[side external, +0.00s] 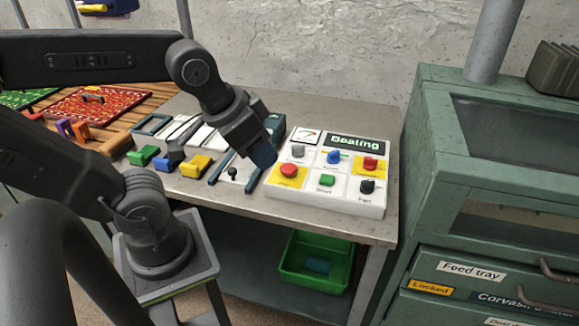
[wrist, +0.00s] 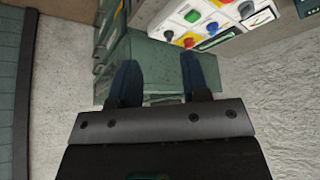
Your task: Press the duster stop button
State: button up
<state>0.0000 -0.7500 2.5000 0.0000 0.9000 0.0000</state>
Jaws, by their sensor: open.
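A white control panel (side external: 330,199) on the grey bench has a dark display reading "Beating". It carries a large red button on a yellow patch (side external: 289,170), a smaller red button on yellow (side external: 370,163), a green button (side external: 327,180), a blue knob (side external: 334,157), a grey knob (side external: 298,151) and a black knob (side external: 367,187). I cannot tell by its label which is the duster stop. My gripper (side external: 263,157) is above the panel's left edge, apart from the buttons. In the wrist view my gripper (wrist: 160,75) is open and empty; the panel (wrist: 180,30) is at upper right.
Blue, green and yellow blocks (side external: 195,167) and a dark-railed slider (side external: 233,174) lie left of the panel. Patterned rugs (side external: 100,105) are at far left. A green cabinet (side external: 425,150) stands close on the right. A green bin (side external: 315,262) sits below the bench.

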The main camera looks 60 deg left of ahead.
grip_shut()
dwell(0.3)
dwell(1.5)
